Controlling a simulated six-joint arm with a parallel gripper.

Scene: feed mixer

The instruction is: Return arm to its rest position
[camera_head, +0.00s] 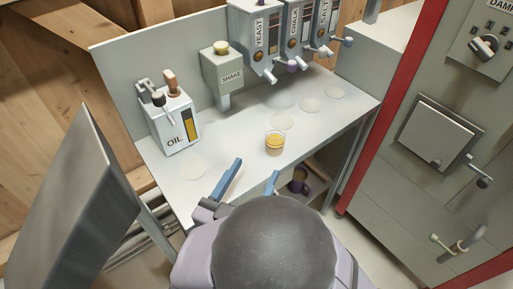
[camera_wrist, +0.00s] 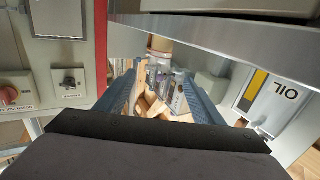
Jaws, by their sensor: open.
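My gripper (camera_head: 248,178) is in front of the white bench in the head view, with its two blue fingers spread apart. It also shows in the wrist view (camera_wrist: 165,90), open, with nothing held between the fingers. A clear cup (camera_head: 274,143) with yellow-orange content stands upright on the bench (camera_head: 235,135), beyond the fingers and apart from them. My dark rounded arm link covers the bottom middle of the head view.
The OIL dispenser (camera_head: 174,122) stands at the bench's left, the SHAKE box (camera_head: 222,72) behind. A purple mug (camera_head: 299,182) is below the bench. A grey panel (camera_head: 72,200) rises at left, a cabinet (camera_head: 410,190) at right.

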